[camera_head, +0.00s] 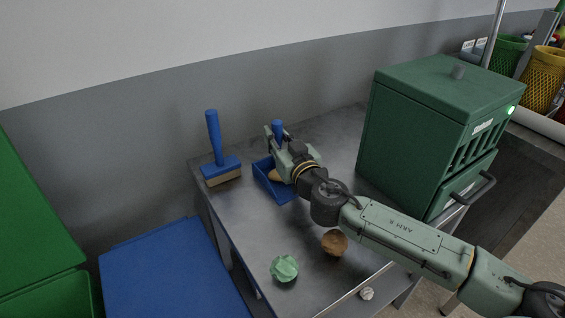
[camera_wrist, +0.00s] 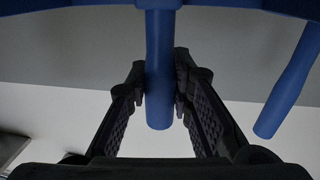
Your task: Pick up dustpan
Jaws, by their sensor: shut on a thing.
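The blue dustpan (camera_head: 263,172) is at the back left of the grey table in the head view, with its handle (camera_head: 278,128) standing up. My gripper (camera_head: 273,135) is at the handle, and the arm hides part of the pan. In the wrist view the blue handle (camera_wrist: 159,70) runs between the two dark fingers of my gripper (camera_wrist: 161,88), which are shut on it. A tan item (camera_head: 273,175) shows inside the pan. I cannot tell whether the pan touches the table.
A blue brush (camera_head: 220,165) stands just left of the dustpan; its handle (camera_wrist: 289,85) shows at right in the wrist view. A green crumpled ball (camera_head: 284,268), a brown ball (camera_head: 334,242) and a green cabinet (camera_head: 420,130) are on the table (camera_head: 235,225). A blue bin (camera_head: 170,270) stands left.

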